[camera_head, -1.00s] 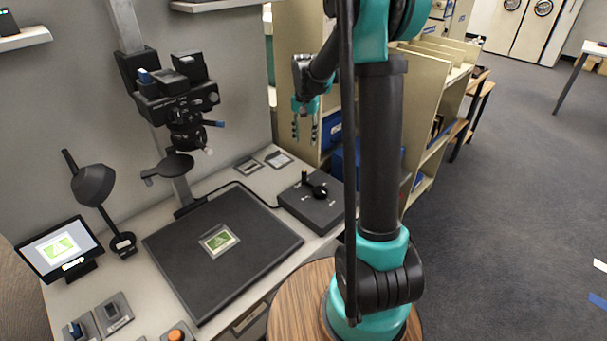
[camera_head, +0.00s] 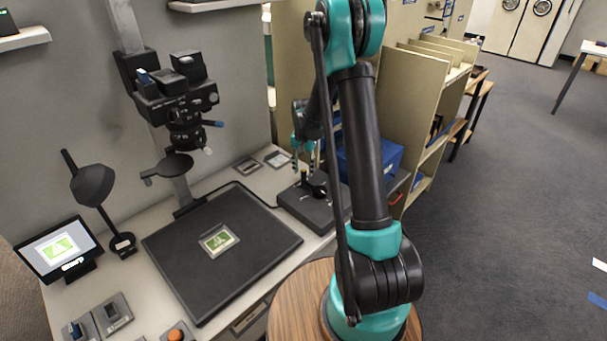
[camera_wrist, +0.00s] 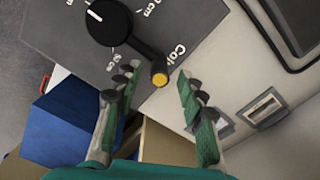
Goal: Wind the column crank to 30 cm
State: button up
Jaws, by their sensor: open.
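The column crank (camera_wrist: 112,25) is a black knob with a white pointer line and a black arm on a dark grey box (camera_wrist: 60,38), which also shows on the bench in the head view (camera_head: 300,210). Its handle ends in a yellow tip (camera_wrist: 159,80). My gripper (camera_wrist: 157,84) is open, with one finger on each side of the yellow tip; contact cannot be told. White "cm" markings are partly legible around the knob; the full scale is not readable. In the head view my gripper (camera_head: 304,158) hangs over the box and partly hides the crank.
The copy stand camera (camera_head: 180,100) hangs on its column above a dark baseboard (camera_head: 265,245) bearing a small green-pictured card (camera_head: 218,240). A screen (camera_head: 58,248) and lamp (camera_head: 92,185) stand left. A blue box (camera_head: 388,160) and shelving lie behind my arm.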

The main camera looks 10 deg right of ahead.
jog(key=shift+f, duration=1.3)
grip_shut()
